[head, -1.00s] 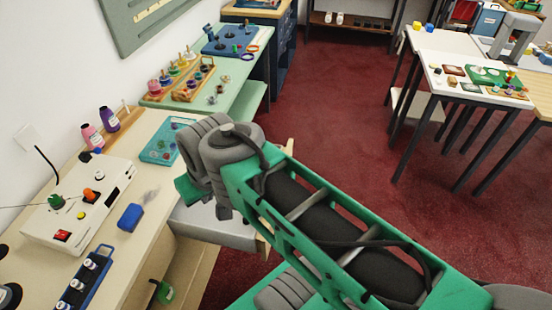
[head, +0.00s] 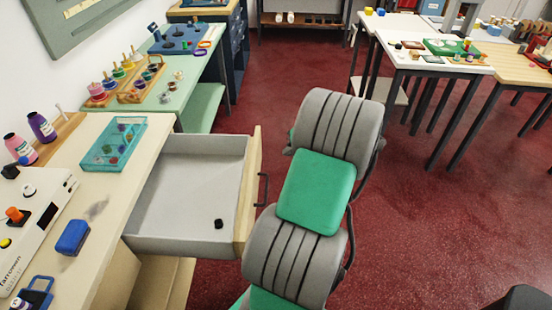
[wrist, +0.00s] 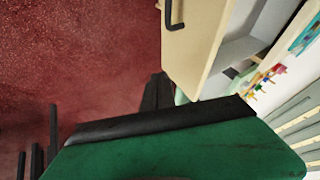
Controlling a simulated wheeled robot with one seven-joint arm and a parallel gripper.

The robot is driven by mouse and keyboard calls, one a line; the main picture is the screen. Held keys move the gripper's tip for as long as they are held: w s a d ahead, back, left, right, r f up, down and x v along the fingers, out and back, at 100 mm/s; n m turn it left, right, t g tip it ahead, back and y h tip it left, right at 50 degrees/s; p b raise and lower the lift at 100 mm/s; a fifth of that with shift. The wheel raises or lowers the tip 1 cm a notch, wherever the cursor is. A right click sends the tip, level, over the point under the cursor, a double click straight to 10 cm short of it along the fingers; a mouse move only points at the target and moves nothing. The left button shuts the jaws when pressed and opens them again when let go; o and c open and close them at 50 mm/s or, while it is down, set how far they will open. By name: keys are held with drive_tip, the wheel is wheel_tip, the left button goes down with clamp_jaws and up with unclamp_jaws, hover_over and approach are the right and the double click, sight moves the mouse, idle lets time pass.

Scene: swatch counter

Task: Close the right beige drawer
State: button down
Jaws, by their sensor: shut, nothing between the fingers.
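The right beige drawer (head: 252,175) stands pulled well out from under the beige counter in the head view. Its grey inside shows, with a small black object (head: 219,223) on its floor. Its dark handle (head: 264,189) is on the front panel. In the wrist view the drawer front (wrist: 197,42) and handle (wrist: 176,14) are at the top, right of centre. My gripper (wrist: 158,88) is shut and empty, below the drawer front in that picture; I cannot tell whether it touches it. In the head view my arm hides the gripper.
On the beige counter (head: 107,205) are a teal tray (head: 113,144), a blue block (head: 73,237) and a white control box (head: 38,215). A green table (head: 190,95) stands beyond. Red floor is free right of the drawer; tables stand farther right.

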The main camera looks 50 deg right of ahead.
drive_tip(key=w+a+f+p, duration=0.1)
drive_tip(key=w+a+f, duration=0.1)
drive_tip(key=w+f, duration=0.5)
drive_tip(key=shift+w+a, duration=0.25)
drive_tip(key=shift+w, duration=0.55)
